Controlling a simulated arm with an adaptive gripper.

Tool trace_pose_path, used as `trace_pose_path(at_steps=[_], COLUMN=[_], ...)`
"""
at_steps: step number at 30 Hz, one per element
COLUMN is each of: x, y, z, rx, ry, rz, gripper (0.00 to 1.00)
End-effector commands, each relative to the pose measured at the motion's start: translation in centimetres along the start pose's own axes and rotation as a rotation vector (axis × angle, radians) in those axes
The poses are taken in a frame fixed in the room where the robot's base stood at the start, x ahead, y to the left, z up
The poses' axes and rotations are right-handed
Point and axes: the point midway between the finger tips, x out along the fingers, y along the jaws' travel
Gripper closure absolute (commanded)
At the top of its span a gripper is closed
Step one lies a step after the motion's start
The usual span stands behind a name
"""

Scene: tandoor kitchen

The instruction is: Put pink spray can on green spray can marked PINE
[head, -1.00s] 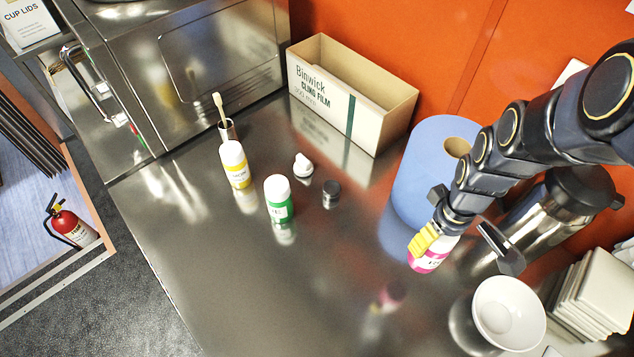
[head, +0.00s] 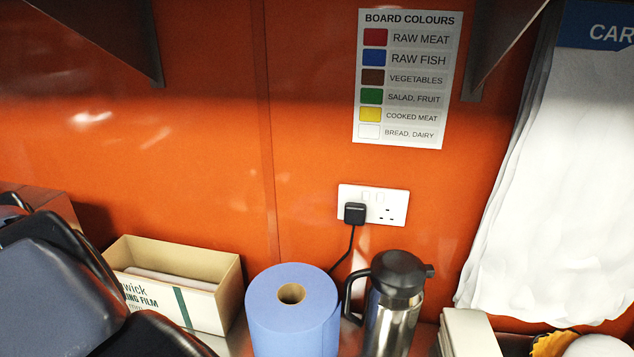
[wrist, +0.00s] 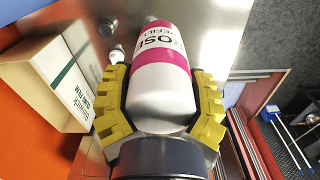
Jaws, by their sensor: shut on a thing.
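My gripper (wrist: 163,85) shows in the wrist view, its yellow ridged pads closed on both sides of the pink spray can (wrist: 160,98). The can is white with a pink band and partly readable lettering ending in "OSE" and "REFILL". It is held above the steel counter. The green spray can cannot be made out in either current view; the held can covers the middle of the wrist view. The head view shows neither can nor my gripper, only dark links of my arm at the left.
The cling film box (head: 180,280) stands against the orange wall, left of a blue paper roll (head: 292,318) and a steel flask (head: 388,310).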

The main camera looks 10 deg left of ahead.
Motion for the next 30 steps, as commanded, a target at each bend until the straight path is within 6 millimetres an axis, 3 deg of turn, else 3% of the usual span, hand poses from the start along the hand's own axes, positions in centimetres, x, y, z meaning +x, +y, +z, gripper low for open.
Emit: trace_pose_path(at_steps=[9,15,23,30], x=[3.3,6.7,8.1,11.1], y=[1.3,1.9,2.2,2.2], z=[-6.2,-8.8,-10.0,-10.2], rx=[-0.002,0.000,-0.001,-0.001], ry=[0.002,-0.001,0.001,0.000], rz=[0.000,-0.001,0.001,0.000], gripper=[0.73,0.73,0.73,0.73])
